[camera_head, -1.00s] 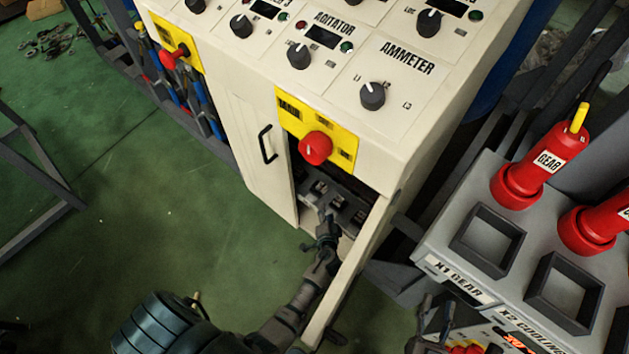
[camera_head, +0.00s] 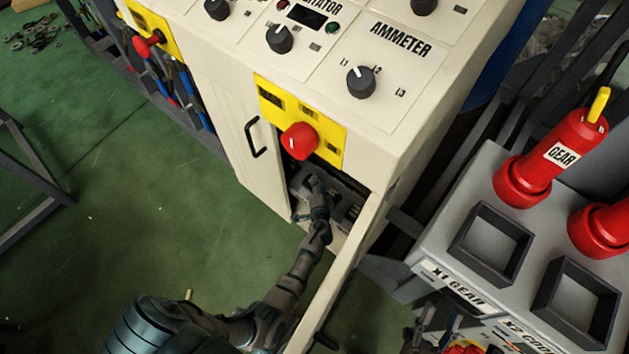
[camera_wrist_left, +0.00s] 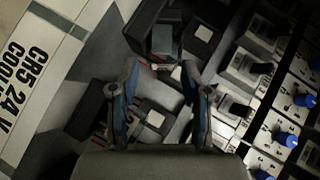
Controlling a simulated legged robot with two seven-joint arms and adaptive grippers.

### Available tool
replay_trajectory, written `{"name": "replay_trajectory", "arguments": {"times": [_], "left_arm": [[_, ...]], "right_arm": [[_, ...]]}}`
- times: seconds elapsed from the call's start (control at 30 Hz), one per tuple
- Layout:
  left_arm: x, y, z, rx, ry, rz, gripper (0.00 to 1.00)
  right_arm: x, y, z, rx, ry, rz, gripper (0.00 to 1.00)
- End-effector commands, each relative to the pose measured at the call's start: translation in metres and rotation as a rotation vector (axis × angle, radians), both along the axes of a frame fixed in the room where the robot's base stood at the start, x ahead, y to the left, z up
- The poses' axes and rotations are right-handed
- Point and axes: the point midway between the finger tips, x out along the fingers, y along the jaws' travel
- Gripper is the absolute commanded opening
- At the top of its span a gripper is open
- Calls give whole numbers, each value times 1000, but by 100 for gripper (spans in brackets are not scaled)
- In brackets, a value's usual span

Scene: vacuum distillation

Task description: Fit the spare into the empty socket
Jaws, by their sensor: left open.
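My left gripper (camera_head: 316,190) reaches into the open lower compartment of the cream control cabinet (camera_head: 225,130). In the left wrist view its two fingers (camera_wrist_left: 160,72) are apart, with nothing clearly held between them. Ahead of the fingertips is a dark block with a grey face (camera_wrist_left: 166,42). Another dark module with a pale square (camera_wrist_left: 155,117) shows between the fingers. I cannot tell which part is the spare or which socket is empty. A dark shape at the bottom edge (camera_head: 420,328) appears to be my right gripper, largely cut off and unclear.
Rows of terminals with blue knobs (camera_wrist_left: 285,138) lie right. The cabinet door (camera_head: 335,285) stands open beside my arm. A red emergency knob (camera_head: 299,141) juts above the opening. A grey bench (camera_head: 425,245) is at right.

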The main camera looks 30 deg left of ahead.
Motion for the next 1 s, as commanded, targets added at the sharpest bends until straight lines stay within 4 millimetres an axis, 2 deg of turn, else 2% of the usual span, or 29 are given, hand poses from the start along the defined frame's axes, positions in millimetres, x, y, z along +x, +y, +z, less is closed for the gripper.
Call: {"name": "replay_trajectory", "arguments": {"times": [0.3, 0.5, 0.8, 1.0], "left_arm": [[6, 4, -2, -1, 0, 0, 48], [5, 4, -3, -1, 1, 1, 0], [5, 4, -3, -2, 1, 1, 0], [6, 3, 8, -3, -2, 1, 0]], "right_arm": [[-5, -1, 5, 14, -42, -2, 40], [-3, -1, 3, 13, -38, -1, 40], [-3, -1, 4, 13, -37, -1, 40], [3, 0, -1, -12, 32, -1, 40]]}}
